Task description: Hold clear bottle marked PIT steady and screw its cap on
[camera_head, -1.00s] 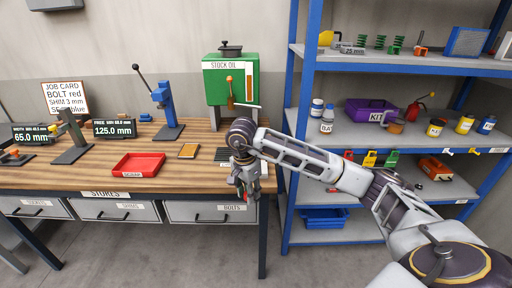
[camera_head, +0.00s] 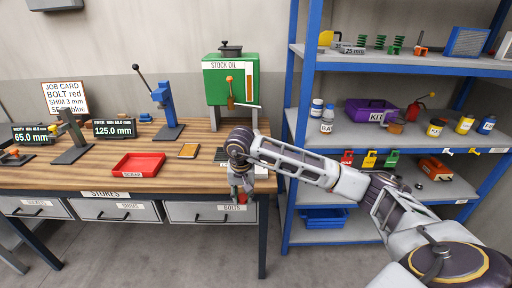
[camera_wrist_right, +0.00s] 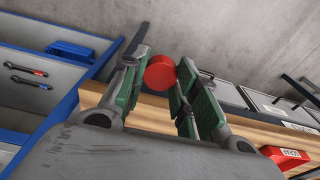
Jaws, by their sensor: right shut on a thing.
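My right gripper (camera_head: 241,193) is in front of the workbench's front edge, near its right end. It is shut on a round red cap (camera_wrist_right: 160,73), held between the green-padded fingertips in the right wrist view. A little red also shows at the fingertips in the head view. A clear bottle (camera_head: 327,121) with a white label stands upright on the middle shelf, well apart from the gripper. Its label is too small to read surely, and I cannot make out PIT on any bottle. My left gripper is not in view.
The wooden workbench (camera_head: 95,170) carries a red tray (camera_head: 139,165) and a green stock oil tank (camera_head: 230,80). Drawers sit below the bench top.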

